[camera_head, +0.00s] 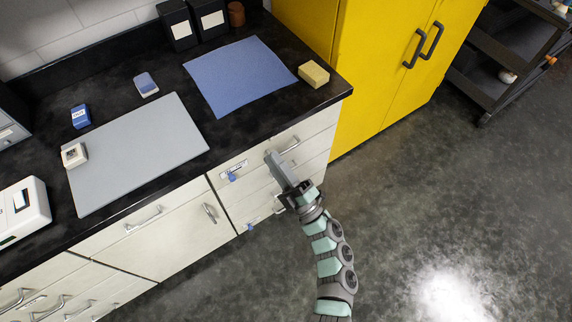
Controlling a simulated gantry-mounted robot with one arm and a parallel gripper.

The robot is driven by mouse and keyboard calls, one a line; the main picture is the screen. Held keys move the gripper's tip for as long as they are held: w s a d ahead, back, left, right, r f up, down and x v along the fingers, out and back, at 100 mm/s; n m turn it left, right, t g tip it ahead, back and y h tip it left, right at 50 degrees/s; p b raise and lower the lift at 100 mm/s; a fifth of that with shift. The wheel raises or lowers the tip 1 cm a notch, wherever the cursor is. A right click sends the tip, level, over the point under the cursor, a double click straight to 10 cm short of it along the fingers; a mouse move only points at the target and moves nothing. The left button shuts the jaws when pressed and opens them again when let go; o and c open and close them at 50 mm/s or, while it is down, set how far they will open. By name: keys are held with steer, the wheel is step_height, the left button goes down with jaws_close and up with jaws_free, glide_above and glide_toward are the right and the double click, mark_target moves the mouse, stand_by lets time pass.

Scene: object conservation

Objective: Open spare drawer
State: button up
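A stack of pale drawers (251,190) stands under the right end of the black counter. Its top drawer (308,127) has a metal bar handle (290,146) and a small label (233,167) with a blue piece (231,176) hanging by it. The label is too small to read, so I cannot tell which drawer is the spare one. The drawers look shut. My gripper (271,157) is in front of the top drawer, just left of and below its handle. I cannot tell if it touches the handle or whether its fingers are apart. My arm hides part of the lower drawers.
On the counter (165,82) lie a grey board (140,150), a blue cloth (240,75), a yellow sponge (314,74) and small boxes. A yellow cabinet (365,60) stands right of the drawers. A dark shelf cart (505,60) is at far right. The floor (430,200) in front is clear.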

mark_target(286, 150)
steer(key=w+d+f+n+h+b, duration=0.1)
steer(key=w+d+f+b, duration=0.2)
steer(key=f, duration=0.4)
steer(key=w+d+f+g+h+b, duration=0.1)
steer(key=d+f+h+b, duration=0.1)
steer(key=d+f+b, duration=0.3)
steer(key=w+f+n+h+b, duration=0.1)
steer(key=w+f+b, duration=0.15)
steer(key=f, duration=0.55)
steer(key=b+x, duration=0.2)
steer(key=x, duration=0.8)
steer(key=shift+w+r+b, duration=0.1)
steer(key=shift+w+b, duration=0.2)
steer(key=shift+b, duration=0.05)
steer(key=shift+d, duration=0.1)
jaws_close()
